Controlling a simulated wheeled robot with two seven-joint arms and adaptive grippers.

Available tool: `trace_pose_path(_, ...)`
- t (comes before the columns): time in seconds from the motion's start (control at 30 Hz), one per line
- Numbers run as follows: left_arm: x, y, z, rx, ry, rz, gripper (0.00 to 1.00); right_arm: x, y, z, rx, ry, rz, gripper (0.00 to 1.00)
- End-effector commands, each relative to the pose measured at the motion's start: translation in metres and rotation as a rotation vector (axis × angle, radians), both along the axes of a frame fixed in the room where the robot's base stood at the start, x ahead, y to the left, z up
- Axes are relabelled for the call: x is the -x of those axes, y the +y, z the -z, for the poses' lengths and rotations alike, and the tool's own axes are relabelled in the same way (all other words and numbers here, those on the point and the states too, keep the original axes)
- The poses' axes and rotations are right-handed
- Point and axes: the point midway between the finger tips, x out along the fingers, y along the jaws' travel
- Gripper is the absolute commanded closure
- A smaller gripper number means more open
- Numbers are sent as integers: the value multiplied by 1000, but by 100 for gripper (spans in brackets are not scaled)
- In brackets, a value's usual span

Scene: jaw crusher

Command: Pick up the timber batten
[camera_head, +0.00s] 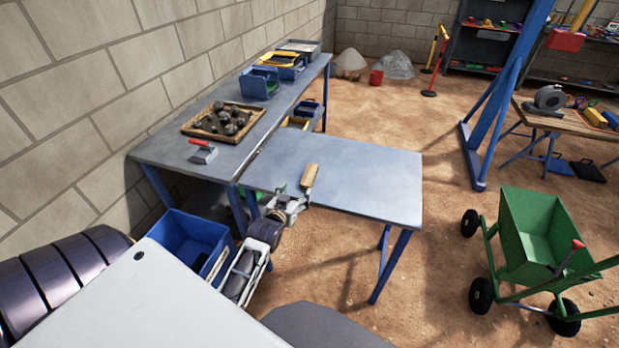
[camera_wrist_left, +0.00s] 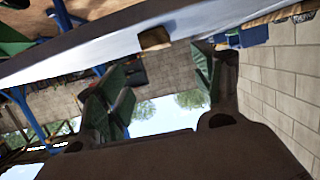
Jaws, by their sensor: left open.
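The timber batten (camera_head: 309,177) is a short light-brown wooden piece on the grey-blue table (camera_head: 375,185), near its front edge. In the left wrist view a brown block end, which looks like the batten (camera_wrist_left: 154,38), shows at the table's edge, ahead of the fingers. My left gripper (camera_head: 291,196) is at the table's front edge, just in front of and below the batten in the head view. It is open and empty; its green-padded fingers stand apart in the wrist view (camera_wrist_left: 160,85). I cannot tell whether a finger touches the batten. My right gripper is not in view.
A longer workbench (camera_head: 165,147) along the block wall holds a wooden tray of dark rocks (camera_head: 207,131), a red-handled tool (camera_head: 203,152) and bins. A blue crate (camera_head: 188,238) stands below, by my arm. A green cart (camera_head: 515,240) is at right. The table's right half is clear.

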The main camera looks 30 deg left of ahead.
Motion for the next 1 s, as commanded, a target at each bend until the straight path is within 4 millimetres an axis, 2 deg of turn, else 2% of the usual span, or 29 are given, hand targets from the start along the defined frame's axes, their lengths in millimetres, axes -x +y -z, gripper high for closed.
trace_pose_path(0.27,-12,3,4,0,0,0,33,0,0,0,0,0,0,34)
trace_pose_path(1.0,-70,17,22,0,0,0,33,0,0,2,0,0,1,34)
